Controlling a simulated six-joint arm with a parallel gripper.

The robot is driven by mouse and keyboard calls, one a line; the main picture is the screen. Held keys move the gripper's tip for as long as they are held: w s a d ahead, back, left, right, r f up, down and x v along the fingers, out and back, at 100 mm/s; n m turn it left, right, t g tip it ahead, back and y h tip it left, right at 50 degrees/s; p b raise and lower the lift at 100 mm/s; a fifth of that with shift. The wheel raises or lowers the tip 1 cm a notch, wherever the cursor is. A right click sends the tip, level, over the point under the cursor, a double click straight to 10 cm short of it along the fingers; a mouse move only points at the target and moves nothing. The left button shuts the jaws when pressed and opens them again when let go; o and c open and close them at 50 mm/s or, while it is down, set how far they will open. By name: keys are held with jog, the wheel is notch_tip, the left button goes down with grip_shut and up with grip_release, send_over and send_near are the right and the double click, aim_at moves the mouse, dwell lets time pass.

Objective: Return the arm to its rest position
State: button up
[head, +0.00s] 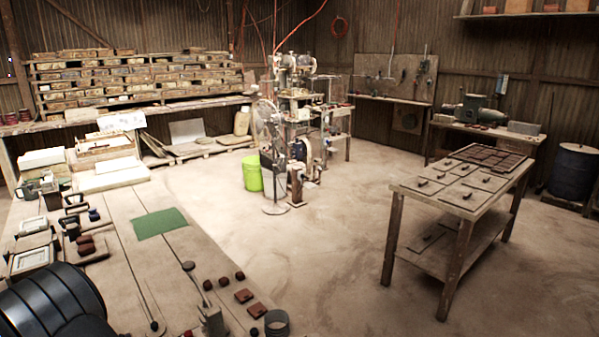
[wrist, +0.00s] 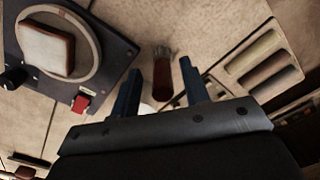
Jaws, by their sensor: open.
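My gripper (wrist: 159,68) shows in the wrist view, with its two blue fingers apart and no object clamped between them. A small reddish-brown bottle or cylinder (wrist: 163,74) appears between the fingertips in the picture, seemingly beyond them; the exact gap is hard to judge. The fingers hang over a pale surface (wrist: 228,25). I cannot make out my gripper in the head view.
In the wrist view, a dark device with a white-topped tile (wrist: 46,47) and red switch (wrist: 81,103) is left; a tray (wrist: 262,62) is right. The head view shows a workbench (head: 115,212), green mat (head: 159,223), press (head: 295,125), side table (head: 425,200) and open floor.

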jog(key=shift+f, duration=0.95)
notch_tip(320, 180, up, 12)
jog(key=shift+f, duration=0.15)
notch_tip(320, 180, down, 12)
jog(key=shift+f, duration=0.25)
notch_tip(320, 180, up, 5)
jog(key=shift+w+d+f, duration=0.1)
jog(key=shift+w, duration=0.05)
jog(key=w+d+r, duration=0.7)
jog(key=d, duration=0.2)
jog(key=w+d+r+g, duration=0.1)
jog(key=w+d+r, duration=0.1)
jog(key=w+d, duration=0.45)
jog(key=w+d+r+n, duration=0.1)
jog(key=w+d+r, duration=0.15)
jog(key=w, duration=0.65)
jog(key=w+d+r+g, duration=0.1)
jog(key=w+d, duration=0.5)
jog(key=w, duration=0.2)
jog(key=w+d+f+m+y, duration=0.2)
jog(key=d+m, duration=0.3)
jog(key=d, duration=0.6)
jog(key=w+d+f+m+y, duration=0.2)
jog(key=d+f+m, duration=0.2)
jog(key=d, duration=0.7)
jog(key=shift+m+g, duration=0.3)
jog(key=shift+m, duration=0.5)
